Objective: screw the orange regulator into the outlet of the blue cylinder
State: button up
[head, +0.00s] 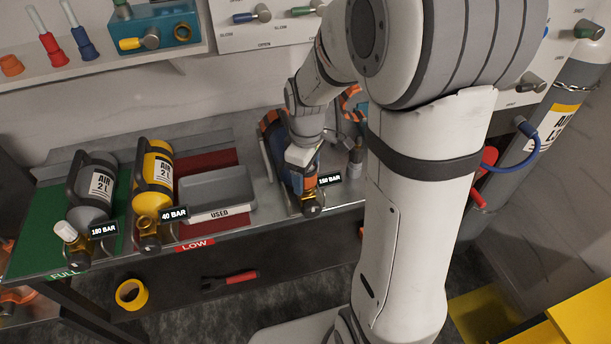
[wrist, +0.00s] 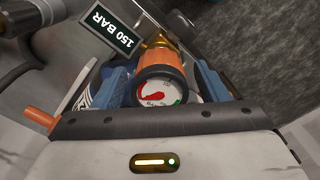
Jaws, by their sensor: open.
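The blue cylinder (head: 291,178) lies in a cradle on the bench in the head view, partly hidden by my arm, with a 150 BAR tag beside its outlet end. The orange regulator (wrist: 161,66) has a round white gauge with a red mark. It is at the cylinder's brass outlet (wrist: 160,41); I cannot tell how far it is threaded. My gripper (wrist: 163,82) is open, with its blue fingers on either side of the regulator. In the head view my gripper (head: 303,163) is above the outlet end and hides part of the regulator (head: 309,190).
A grey cylinder (head: 93,190) and a yellow cylinder (head: 153,180) lie to the left, tagged 180 BAR and 40 BAR. A grey USED tray (head: 217,190) stands between the yellow and blue cylinders. A wall shelf (head: 100,68) holds coloured fittings. A tall chained cylinder (head: 560,110) stands right.

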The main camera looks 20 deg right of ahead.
jog(key=n, duration=0.8)
jog(key=c, duration=1.1)
jog(key=m, duration=0.6)
jog(key=shift+m, duration=0.3)
jog(key=m, duration=0.3)
jog(key=shift+m, duration=0.3)
jog(key=m, duration=0.3)
jog(key=shift+m, duration=0.4)
jog(key=m, duration=1.3)
